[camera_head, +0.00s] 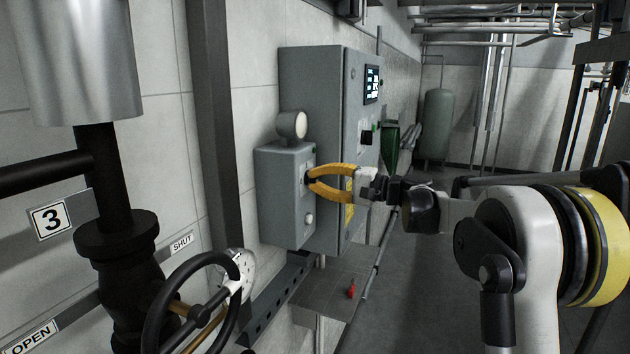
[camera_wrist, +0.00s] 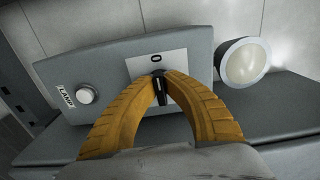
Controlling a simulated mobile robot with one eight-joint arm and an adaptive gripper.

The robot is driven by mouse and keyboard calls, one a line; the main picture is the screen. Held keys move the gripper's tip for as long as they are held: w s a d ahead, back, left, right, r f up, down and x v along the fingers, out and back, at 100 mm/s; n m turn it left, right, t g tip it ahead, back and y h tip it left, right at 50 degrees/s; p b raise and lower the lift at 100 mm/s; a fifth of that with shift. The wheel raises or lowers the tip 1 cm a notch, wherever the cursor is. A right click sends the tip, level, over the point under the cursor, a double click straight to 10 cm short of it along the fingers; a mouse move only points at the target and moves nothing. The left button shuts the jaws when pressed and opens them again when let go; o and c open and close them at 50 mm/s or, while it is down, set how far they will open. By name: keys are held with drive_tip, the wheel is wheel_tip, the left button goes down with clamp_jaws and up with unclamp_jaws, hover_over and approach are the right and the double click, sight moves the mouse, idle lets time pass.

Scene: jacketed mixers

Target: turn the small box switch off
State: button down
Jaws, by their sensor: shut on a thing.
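The small grey box (camera_head: 285,200) hangs on the wall in front of the larger cabinet. My gripper (camera_head: 309,179) has its yellow fingers at the switch on the box's front face. In the wrist view the fingertips (camera_wrist: 161,77) are closed around the black switch knob (camera_wrist: 162,98), one finger on each side. The knob sits on a white plate (camera_wrist: 138,68) with a "0" mark above it. The fingers hide part of the plate and any other mark on it.
A round lamp (camera_head: 291,125) tops the box. A white button (camera_wrist: 86,95) beside a "LAMP" label is on its face. The grey cabinet (camera_head: 325,90) with a display stands behind. A black handwheel (camera_head: 195,310) and valve pipe are at lower left.

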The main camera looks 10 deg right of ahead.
drive_tip(key=c, duration=1.5)
unclamp_jaws()
drive_tip(key=shift+a, duration=0.1)
drive_tip(key=v, duration=1.2)
